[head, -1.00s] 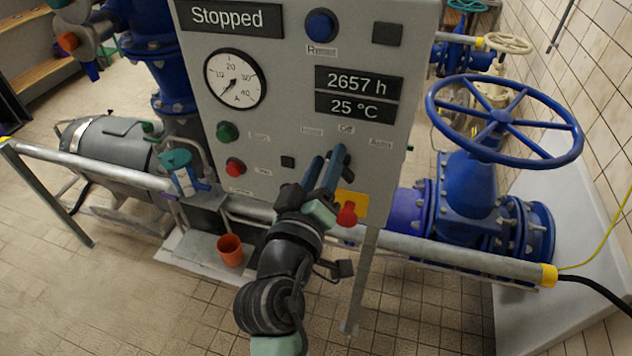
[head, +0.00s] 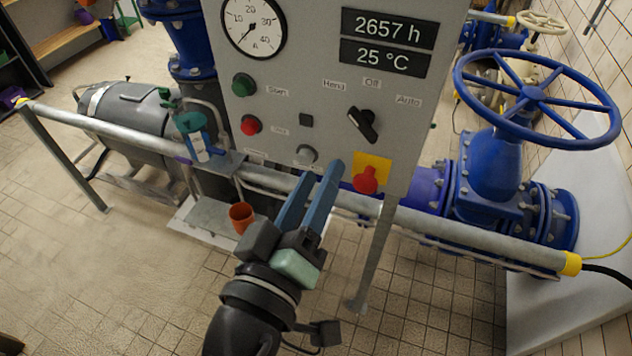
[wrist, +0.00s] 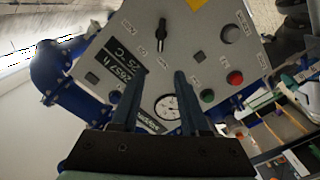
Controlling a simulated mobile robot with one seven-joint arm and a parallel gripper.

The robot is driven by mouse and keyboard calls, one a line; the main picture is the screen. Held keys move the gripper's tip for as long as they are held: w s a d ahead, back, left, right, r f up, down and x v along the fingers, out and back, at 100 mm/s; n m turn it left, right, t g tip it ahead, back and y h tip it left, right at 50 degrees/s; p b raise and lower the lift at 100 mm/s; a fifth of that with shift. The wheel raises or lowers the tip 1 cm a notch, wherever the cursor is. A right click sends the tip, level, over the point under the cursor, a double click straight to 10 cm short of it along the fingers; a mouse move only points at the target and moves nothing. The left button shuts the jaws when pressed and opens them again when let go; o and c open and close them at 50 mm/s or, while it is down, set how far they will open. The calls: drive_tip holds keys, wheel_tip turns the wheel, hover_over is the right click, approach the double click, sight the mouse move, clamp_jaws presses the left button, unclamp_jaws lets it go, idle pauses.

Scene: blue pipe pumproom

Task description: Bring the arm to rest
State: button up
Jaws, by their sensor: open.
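My gripper (head: 318,190) is in front of the lower part of the grey control panel (head: 300,85) in the head view. Its two blue fingers are apart, with nothing between them. In the wrist view the gripper (wrist: 152,82) points at the same panel (wrist: 205,35), which appears turned over. The black selector knob (head: 363,125), labelled Hand, Off and Auto, sits to the upper right of the fingers, clear of them. It also shows in the wrist view (wrist: 161,36). The red knob on a yellow plate (head: 367,180) is just right of the fingertips.
A grey rail (head: 440,226) runs across in front of the panel. A large blue handwheel valve (head: 535,95) stands at the right. An orange cup (head: 241,216) and a teal-topped bottle (head: 195,135) are left of my gripper. The tiled floor (head: 110,265) at lower left is clear.

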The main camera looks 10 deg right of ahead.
idle(0.3)
drive_tip(key=w+a+r+m+t+y, duration=0.1)
drive_tip(key=w+a+r+t+y, duration=0.15)
drive_tip(key=r, duration=0.75)
drive_tip(key=w+a+r+m+t+y, duration=0.15)
drive_tip(key=r+t, duration=0.25)
drive_tip(key=r, duration=0.5)
drive_tip(key=s+a+r+t+y, duration=0.1)
drive_tip(key=s+r+t+y, duration=0.2)
drive_tip(key=r, duration=0.5)
drive_tip(key=s+a+r+t+y, duration=0.2)
drive_tip(key=s+r+t+y, duration=0.1)
drive_tip(key=r, duration=0.4)
drive_tip(key=shift+s+r+n, duration=0.25)
drive_tip(key=shift+r+n, duration=0.1)
drive_tip(key=shift+r, duration=0.05)
drive_tip(key=shift+a, duration=0.15)
